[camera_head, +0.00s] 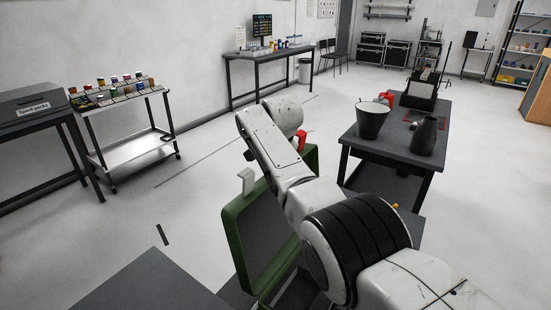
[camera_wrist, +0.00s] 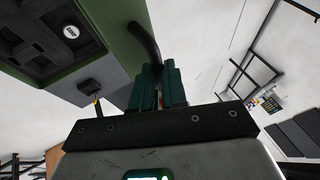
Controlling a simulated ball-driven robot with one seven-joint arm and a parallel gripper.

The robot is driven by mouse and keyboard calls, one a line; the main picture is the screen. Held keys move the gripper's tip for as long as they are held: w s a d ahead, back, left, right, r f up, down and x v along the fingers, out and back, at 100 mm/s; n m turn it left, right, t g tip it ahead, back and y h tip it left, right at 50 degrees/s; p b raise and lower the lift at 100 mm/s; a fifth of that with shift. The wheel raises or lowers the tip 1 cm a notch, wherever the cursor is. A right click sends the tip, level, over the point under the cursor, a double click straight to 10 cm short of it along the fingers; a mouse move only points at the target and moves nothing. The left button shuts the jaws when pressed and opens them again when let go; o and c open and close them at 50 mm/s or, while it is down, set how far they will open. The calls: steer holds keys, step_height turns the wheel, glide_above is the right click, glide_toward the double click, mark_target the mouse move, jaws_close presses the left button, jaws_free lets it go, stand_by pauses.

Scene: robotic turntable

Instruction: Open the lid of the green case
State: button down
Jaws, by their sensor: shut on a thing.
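The green case (camera_head: 234,222) is in the lower middle of the head view. A green-rimmed panel with a dark inner face (camera_head: 265,238) stands steeply tilted there and looks like its raised lid. My arm covers its right side and much of the case. In the wrist view, a green case part (camera_wrist: 98,22) with dark recesses and a small white round mark fills the upper left. My gripper (camera_wrist: 158,72) has green fingers, shut on a dark curved handle (camera_wrist: 143,38) beside this part. The fingertips are hidden in the head view.
A dark table (camera_head: 393,150) at right holds a bucket (camera_head: 372,119) and a dark jug (camera_head: 424,136). A trolley (camera_head: 128,152) with small items and a table with a grey box (camera_head: 32,104) stand at left.

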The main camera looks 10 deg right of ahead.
steer(key=shift+r, duration=0.1)
steer(key=c, duration=1.2)
jaws_free()
steer(key=shift+o, duration=0.2)
steer(key=shift+r, duration=0.1)
steer(key=shift+s+a+r, duration=0.15)
steer(key=shift+s+r, duration=0.2)
steer(key=shift+r, duration=0.15)
steer(key=v, duration=0.9)
steer(key=shift+b, duration=0.45)
steer(key=shift+r, duration=0.15)
